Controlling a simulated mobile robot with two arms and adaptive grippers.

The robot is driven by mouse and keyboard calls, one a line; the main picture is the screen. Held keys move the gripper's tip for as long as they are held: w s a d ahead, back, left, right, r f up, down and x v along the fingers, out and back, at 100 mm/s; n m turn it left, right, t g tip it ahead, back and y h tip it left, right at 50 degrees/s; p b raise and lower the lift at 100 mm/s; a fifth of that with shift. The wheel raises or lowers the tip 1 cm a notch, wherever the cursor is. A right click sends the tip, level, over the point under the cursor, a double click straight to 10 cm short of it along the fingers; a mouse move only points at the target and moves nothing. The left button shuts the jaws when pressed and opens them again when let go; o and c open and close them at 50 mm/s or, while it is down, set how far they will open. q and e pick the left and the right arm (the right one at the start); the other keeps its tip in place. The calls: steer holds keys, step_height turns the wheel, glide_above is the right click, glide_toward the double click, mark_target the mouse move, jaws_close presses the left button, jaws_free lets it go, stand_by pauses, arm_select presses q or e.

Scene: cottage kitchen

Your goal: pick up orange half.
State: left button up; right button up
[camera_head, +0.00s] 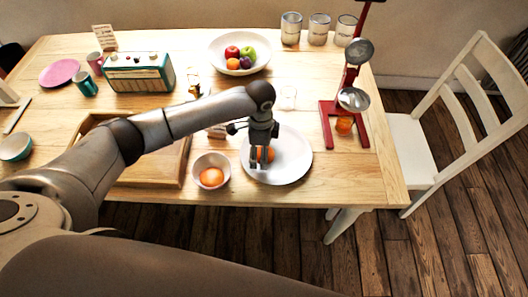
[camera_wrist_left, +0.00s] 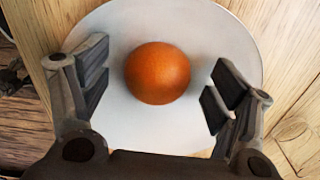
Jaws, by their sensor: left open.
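The orange half (camera_head: 269,154) rests on a white plate (camera_head: 295,171) near the table's front edge. In the head view it is partly hidden behind my left gripper (camera_head: 262,158). In the left wrist view the orange half (camera_wrist_left: 157,73) shows a rounded orange skin upward, and its underside is hidden. My left gripper points down over the white plate (camera_wrist_left: 205,30) with its fingers open. One finger is on each side of the orange half, with a visible gap on both sides. My right gripper is not in view.
A small bowl (camera_head: 198,161) with another orange piece (camera_head: 211,177) stands left of the plate. A wooden tray (camera_head: 178,170) lies further left. A red press (camera_head: 328,128) stands to the right, an orange piece (camera_head: 344,125) at its base. A fruit bowl (camera_head: 221,66) is behind.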

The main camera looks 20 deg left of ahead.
arm_select(q)
steer(key=c, duration=0.8)
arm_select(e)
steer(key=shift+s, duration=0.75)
arm_select(q)
steer(key=shift+r, duration=0.15)
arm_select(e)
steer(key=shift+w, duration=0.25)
